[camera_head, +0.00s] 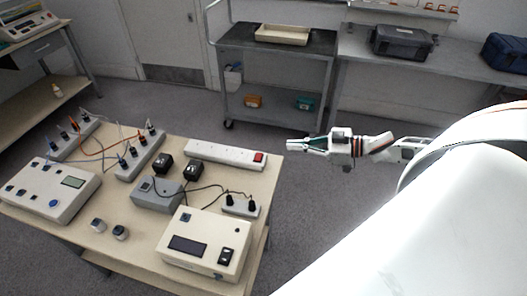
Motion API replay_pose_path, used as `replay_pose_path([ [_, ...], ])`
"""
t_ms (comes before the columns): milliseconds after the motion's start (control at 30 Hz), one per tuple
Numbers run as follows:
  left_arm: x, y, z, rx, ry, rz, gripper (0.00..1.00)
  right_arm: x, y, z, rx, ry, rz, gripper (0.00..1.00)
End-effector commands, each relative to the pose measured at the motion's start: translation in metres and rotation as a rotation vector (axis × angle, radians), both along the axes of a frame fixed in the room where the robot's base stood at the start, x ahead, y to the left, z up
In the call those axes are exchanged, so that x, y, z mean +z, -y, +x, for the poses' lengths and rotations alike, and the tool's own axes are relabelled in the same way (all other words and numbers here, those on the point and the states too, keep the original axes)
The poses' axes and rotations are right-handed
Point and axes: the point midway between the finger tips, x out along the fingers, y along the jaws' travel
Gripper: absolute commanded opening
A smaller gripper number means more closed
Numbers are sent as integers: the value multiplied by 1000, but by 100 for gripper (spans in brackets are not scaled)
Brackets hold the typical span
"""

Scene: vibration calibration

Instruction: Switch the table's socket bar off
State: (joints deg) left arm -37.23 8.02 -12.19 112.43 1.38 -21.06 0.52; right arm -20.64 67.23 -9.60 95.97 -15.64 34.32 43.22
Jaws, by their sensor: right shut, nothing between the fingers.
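The white socket bar (219,154) lies along the far right edge of the table (140,215). Its red switch (258,157) is at its right end, nearest my right arm. Whether the switch is on or off is too small to tell. My right gripper (298,145) comes in from the right and points left. It is shut and empty, beyond and to the right of the switch, apart from it. My left gripper is out of view.
On the table are a beige meter box (205,243), a control box (48,190), a grey box (158,194), black adapters (163,163) with cables and a smaller socket block (240,206). A cart (275,80) stands behind. Floor is free right of the table.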

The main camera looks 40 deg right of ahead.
Motion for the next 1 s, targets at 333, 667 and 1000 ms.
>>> replay_pose_path([
  [333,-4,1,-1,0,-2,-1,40,-2,-6,8,0,4,-1,0],
  [667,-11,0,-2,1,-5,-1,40,-11,-31,38,0,6,1,0],
  [1000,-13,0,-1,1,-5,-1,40,-22,-58,74,-2,5,1,0],
])
